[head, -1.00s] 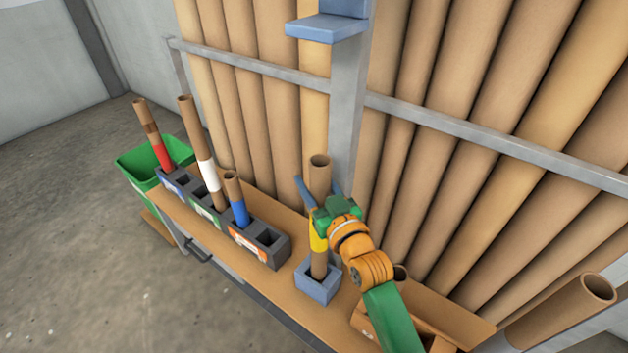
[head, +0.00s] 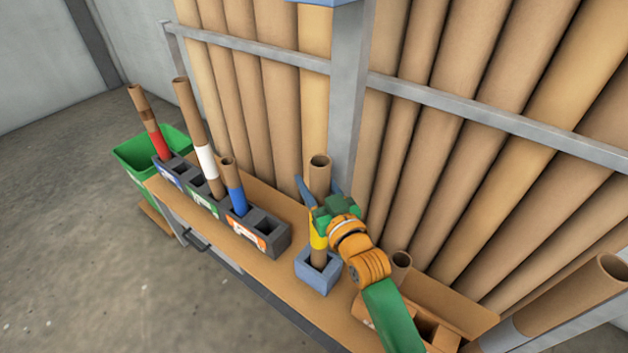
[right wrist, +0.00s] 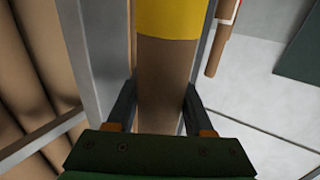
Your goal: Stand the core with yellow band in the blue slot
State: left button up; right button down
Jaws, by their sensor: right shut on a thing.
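The brown cardboard core (head: 319,178) with the yellow band (head: 317,236) is upright over the small blue block (head: 318,279) on the bench. Its lower end appears to be inside the block's square opening; whether it touches the bottom is hidden. My right gripper (head: 320,190) is shut on the core, one finger on each side, above the band in the head view. In the right wrist view the core (right wrist: 165,80) runs between the two fingers (right wrist: 157,108), with the yellow band (right wrist: 170,17) at the top edge. My left gripper is not in view.
Dark rack blocks (head: 272,243) with blue, green and orange labels stand left, holding cores with red (head: 159,144), white (head: 206,162) and blue (head: 237,200) bands. A green bin (head: 133,161) is beyond. A brown box (head: 437,333) lies right; large tubes lean behind.

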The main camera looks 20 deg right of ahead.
jog(key=shift+f, duration=0.1)
jog(key=shift+f+b, duration=1.75)
jog(key=shift+f, duration=0.45)
jog(key=shift+c, duration=1)
grip_release()
jog(key=shift+a+r, duration=0.1)
jog(key=shift+a, duration=0.05)
jog(key=s+d, duration=0.1)
jog(key=s, duration=0.6)
jog(key=shift+p, duration=0.4)
